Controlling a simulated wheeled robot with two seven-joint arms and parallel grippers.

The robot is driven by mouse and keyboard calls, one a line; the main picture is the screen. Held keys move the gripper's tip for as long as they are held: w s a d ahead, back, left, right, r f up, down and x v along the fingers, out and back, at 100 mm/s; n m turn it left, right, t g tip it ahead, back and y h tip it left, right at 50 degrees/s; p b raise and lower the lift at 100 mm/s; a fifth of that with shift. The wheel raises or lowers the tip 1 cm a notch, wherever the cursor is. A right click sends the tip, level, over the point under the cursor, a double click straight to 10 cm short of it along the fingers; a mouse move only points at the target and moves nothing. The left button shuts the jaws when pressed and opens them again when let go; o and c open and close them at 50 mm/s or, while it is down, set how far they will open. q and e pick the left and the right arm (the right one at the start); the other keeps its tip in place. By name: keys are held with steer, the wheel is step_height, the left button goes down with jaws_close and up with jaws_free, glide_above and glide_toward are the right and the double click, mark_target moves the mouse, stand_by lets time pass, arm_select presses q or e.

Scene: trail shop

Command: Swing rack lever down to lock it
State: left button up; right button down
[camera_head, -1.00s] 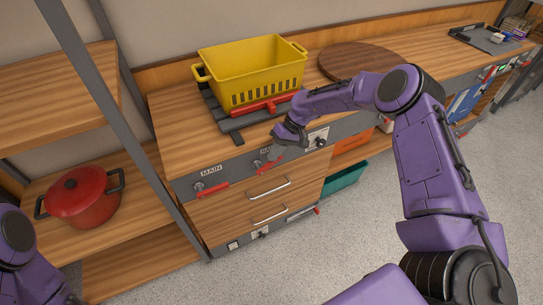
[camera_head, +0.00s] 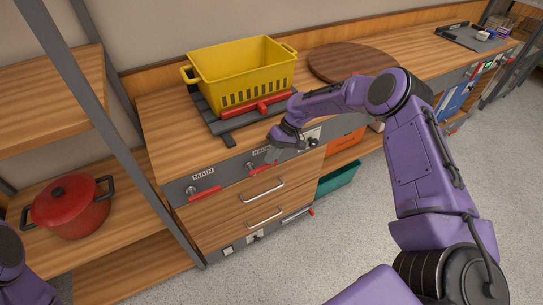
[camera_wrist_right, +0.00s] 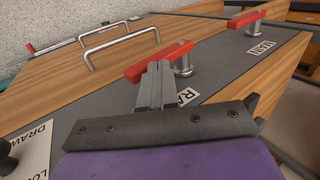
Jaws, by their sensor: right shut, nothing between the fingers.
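The red rack lever (camera_head: 258,168) is on the grey front panel under the counter, beside a label partly hidden by my gripper. In the right wrist view the lever (camera_wrist_right: 158,62) lies roughly along the panel from its metal pivot, above a label reading "RA" (camera_wrist_right: 187,95). My right gripper (camera_head: 270,156) is shut and empty at this lever. Its fingertips (camera_wrist_right: 155,70) overlap the lever's near edge in the wrist view; I cannot tell whether they touch. My left gripper is out of view; only part of the left arm shows at the left edge.
A similar red lever (camera_head: 205,192) labelled MAIN sits to the left. A yellow crate (camera_head: 243,72) stands on a dark rack with a red handle (camera_head: 257,106). Drawers with metal handles (camera_head: 264,190) are below. A red pot (camera_head: 68,205) stands on the left shelf.

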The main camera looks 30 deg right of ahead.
steer(key=shift+r, duration=0.1)
steer(key=r+p, duration=0.4)
steer(key=r, duration=0.1)
steer(key=shift+a+p, duration=0.25)
steer(key=shift+p, duration=0.15)
steer(key=shift+d+f+b, duration=0.2)
steer(key=shift+d+b, duration=0.7)
steer(key=shift+b, duration=0.15)
steer(key=d+r+b, duration=0.1)
steer(key=d+r, duration=0.3)
steer(key=d, duration=0.3)
steer(key=shift+a, duration=0.15)
